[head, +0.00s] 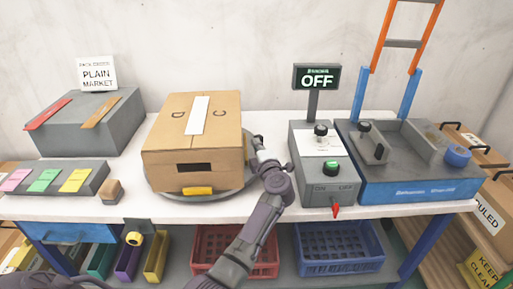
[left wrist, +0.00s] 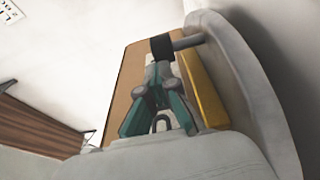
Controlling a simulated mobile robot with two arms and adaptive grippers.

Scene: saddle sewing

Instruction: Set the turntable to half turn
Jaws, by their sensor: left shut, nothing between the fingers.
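The turntable (head: 178,198) is a grey round disc on the white table. A cardboard box (head: 165,150) stands on it, with a white strip and the letters D and C on top. A yellow tab (head: 198,190) is at the foot of the box's front. My left gripper (head: 257,142) is shut at the turntable's right edge, beside the box. In the left wrist view the closed fingertips (left wrist: 162,48) are close to a short grey peg (left wrist: 188,41) by the turntable's rim (left wrist: 238,62). I cannot tell whether they touch. My right gripper is not in view.
Right of the turntable stands a grey control box (head: 316,165) with a green button and a red pointer, under an OFF sign (head: 317,77). A blue-grey machine (head: 420,178) is farther right. Crates (head: 338,246) sit below.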

